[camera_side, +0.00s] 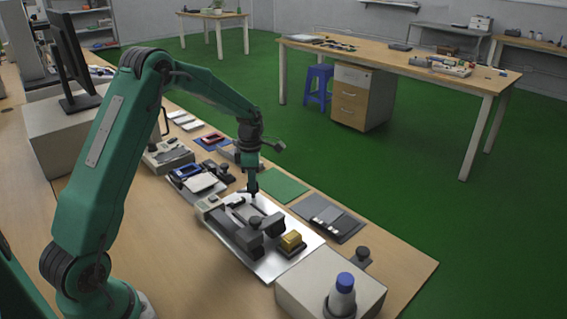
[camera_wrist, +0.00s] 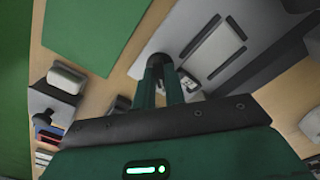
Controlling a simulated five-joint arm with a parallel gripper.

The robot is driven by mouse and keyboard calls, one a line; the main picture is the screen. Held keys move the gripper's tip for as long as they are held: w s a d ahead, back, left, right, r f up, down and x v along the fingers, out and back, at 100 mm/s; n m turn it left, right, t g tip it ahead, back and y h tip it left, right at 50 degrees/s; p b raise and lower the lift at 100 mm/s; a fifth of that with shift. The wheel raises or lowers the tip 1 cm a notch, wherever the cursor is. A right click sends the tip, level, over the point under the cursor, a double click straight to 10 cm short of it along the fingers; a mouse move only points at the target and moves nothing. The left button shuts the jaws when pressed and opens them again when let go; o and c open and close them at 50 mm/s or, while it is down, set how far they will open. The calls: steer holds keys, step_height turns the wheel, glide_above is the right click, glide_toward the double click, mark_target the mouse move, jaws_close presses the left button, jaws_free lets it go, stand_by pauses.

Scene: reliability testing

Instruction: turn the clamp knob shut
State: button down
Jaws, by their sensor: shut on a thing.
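My gripper (camera_side: 253,193) reaches down to the far edge of a bright metal plate (camera_side: 268,267). A dark clamp fixture (camera_side: 238,232) with a black upright part stands on this plate. In the wrist view, the two green fingers of my gripper (camera_wrist: 160,80) are shut on the dark round clamp knob (camera_wrist: 157,60), one finger on each side. The fingers hide part of the knob, and the side view barely shows it. The wrist view also shows the grey plate (camera_wrist: 185,38) and a framed flat part (camera_wrist: 212,50) beside the knob. How far the knob is turned cannot be told.
A gold block (camera_side: 291,241) sits on the plate's right side.

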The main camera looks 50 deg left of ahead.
steer(key=shift+n, duration=4)
steer(key=c, duration=1.6)
jaws_free()
